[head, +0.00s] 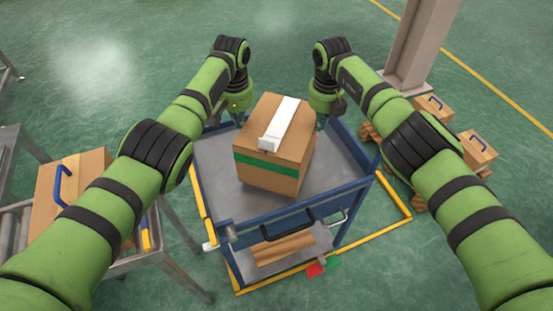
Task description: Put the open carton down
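A brown carton (265,172) with a green band and a white strip (280,123) over its top is above or on the grey top tray of a blue cart (218,180). I cannot tell whether its base touches the tray. Its top looks closed from here. My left gripper (240,118) is at the carton's far left side, and my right gripper (322,122) is at its far right side. Both point down. The fingers are small and partly hidden by the carton, so their opening and any contact are unclear.
The cart's lower shelf holds flat brown cardboard (280,248). Yellow floor lines (385,222) frame the cart. A carton with a blue handle (70,188) sits on a roller conveyor at left. More cartons (476,148) stand at right by a column (420,45).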

